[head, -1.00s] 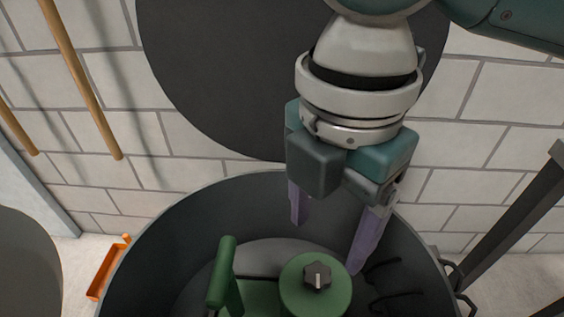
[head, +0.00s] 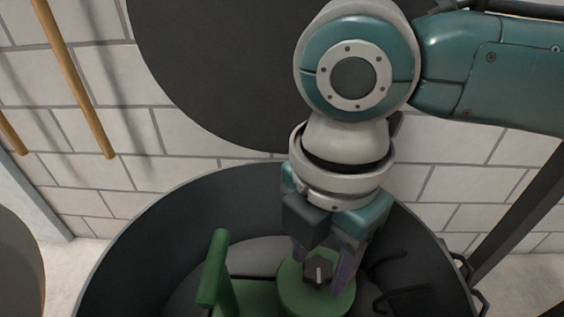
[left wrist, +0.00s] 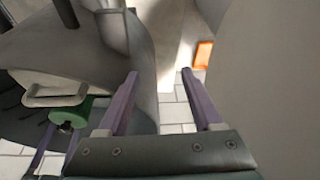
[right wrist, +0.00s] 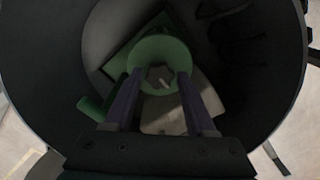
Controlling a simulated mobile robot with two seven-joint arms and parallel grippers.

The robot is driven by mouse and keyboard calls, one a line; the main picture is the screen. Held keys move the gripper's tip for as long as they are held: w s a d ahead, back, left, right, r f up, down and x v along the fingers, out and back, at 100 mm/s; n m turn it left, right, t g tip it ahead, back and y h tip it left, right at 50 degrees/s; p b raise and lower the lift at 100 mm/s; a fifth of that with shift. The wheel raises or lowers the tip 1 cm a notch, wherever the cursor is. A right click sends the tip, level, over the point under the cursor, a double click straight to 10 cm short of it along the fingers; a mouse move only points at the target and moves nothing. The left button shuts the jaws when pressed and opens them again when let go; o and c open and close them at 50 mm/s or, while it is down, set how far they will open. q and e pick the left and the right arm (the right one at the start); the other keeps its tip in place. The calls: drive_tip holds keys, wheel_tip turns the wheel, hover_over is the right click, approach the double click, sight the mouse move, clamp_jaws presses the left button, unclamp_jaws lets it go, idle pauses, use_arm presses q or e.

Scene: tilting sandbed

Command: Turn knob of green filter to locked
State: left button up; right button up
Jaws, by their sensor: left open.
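The green filter (head: 290,292) sits inside a large dark round drum (head: 150,245). Its dark knob (head: 318,270) has a pale pointer mark and stands on a round green top. My right gripper (head: 322,272) is lowered over the filter, its two purple fingers on either side of the knob. In the right wrist view the knob (right wrist: 161,78) lies between the fingertips, with a gap visible on the left side, so the gripper looks open. My left gripper (left wrist: 158,74) is open and empty, away from the filter (left wrist: 78,113). It is outside the head view.
A green upright handle (head: 215,268) stands left of the knob inside the drum. A brick wall (head: 90,190) is behind, with wooden poles (head: 75,80) at the left. An orange tray (left wrist: 203,55) lies on the floor. A dark slanted post (head: 520,220) stands at the right.

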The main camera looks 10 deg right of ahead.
clamp_jaws()
drive_tip(key=shift+r+m+p, duration=0.15)
drive_tip(key=shift+m+p, duration=0.15)
drive_tip(key=shift+p, duration=0.4)
drive_tip(key=m+p, duration=0.5)
drive_tip(key=p, duration=0.2)
drive_tip(key=shift+s+r+m, duration=0.1)
drive_tip(key=shift+m, duration=0.2)
drive_tip(key=m+p, duration=0.2)
drive_tip(key=shift+m, duration=0.4)
drive_tip(key=m+p, duration=0.1)
drive_tip(key=m, duration=0.1)
drive_tip(key=shift+m+p, duration=0.35)
drive_tip(key=shift+m, duration=0.05)
drive_tip(key=m+p, duration=0.1)
drive_tip(key=m, duration=0.2)
drive_tip(key=shift+f, duration=0.2)
drive_tip(key=shift+m+p, duration=0.65)
drive_tip(key=shift+m, duration=0.95)
drive_tip(key=shift+f, duration=0.1)
